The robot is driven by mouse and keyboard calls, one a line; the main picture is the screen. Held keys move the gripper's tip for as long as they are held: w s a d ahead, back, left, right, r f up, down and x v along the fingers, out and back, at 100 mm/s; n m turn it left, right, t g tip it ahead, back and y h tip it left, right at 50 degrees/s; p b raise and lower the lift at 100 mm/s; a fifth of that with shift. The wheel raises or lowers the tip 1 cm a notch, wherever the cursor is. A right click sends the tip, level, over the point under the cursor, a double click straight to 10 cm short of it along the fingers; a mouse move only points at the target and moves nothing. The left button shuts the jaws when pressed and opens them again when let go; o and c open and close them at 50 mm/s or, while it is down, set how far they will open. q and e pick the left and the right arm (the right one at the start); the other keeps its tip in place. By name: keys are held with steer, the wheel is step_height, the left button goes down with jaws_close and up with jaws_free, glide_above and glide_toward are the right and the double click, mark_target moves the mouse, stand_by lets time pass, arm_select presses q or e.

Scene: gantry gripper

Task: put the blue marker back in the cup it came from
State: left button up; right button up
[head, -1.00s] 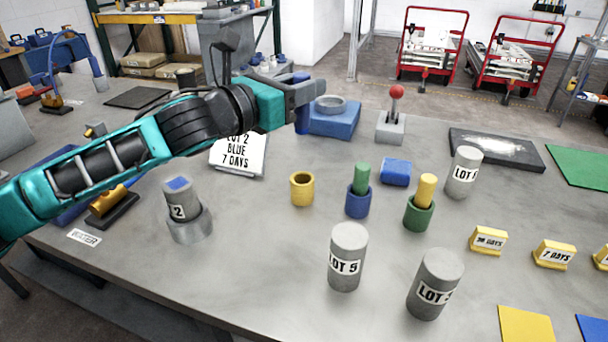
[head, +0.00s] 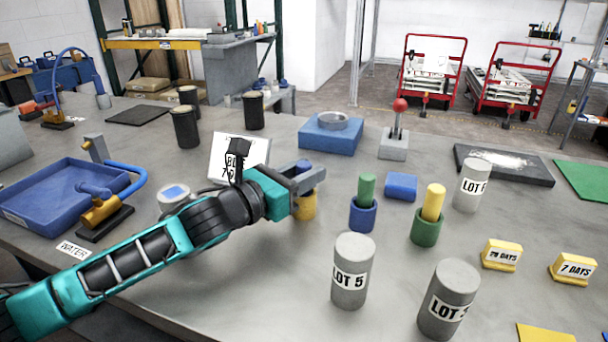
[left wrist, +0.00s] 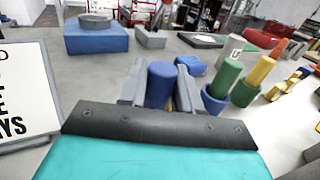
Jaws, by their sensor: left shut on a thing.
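My left gripper (head: 306,180) is shut on the blue marker (head: 303,164), which stands upright between its fingers. The marker also shows in the left wrist view (left wrist: 160,84). The yellow cup (head: 305,207) is directly below the gripper, partly hidden by it. I cannot tell whether the marker's lower end is inside this cup or just above it. The blue cup (head: 363,217) to the right holds a green marker (head: 366,187). The green cup (head: 425,231) holds a yellow marker (head: 433,202). My right gripper is not in view.
Grey LOT 5 cylinders (head: 351,272) stand at the front. A blue block (head: 401,186) lies behind the cups. A white sign (head: 225,150) is behind my left arm. A blue tray (head: 40,212) is at the left.

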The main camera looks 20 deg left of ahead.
arm_select(q)
steer(key=o, duration=0.6)
steer(key=shift+f, duration=0.2)
steer(key=o, duration=0.4)
steer(key=shift+o, duration=0.2)
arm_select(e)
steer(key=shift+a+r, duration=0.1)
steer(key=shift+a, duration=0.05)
arm_select(q)
steer(key=shift+r, duration=0.1)
steer(key=shift+r, duration=0.25)
steer(key=v, duration=0.5)
steer(key=b+v, duration=0.1)
steer(key=v, duration=0.4)
steer(key=shift+f, duration=0.2)
steer(key=shift+v, duration=1)
steer(key=shift+r, duration=0.15)
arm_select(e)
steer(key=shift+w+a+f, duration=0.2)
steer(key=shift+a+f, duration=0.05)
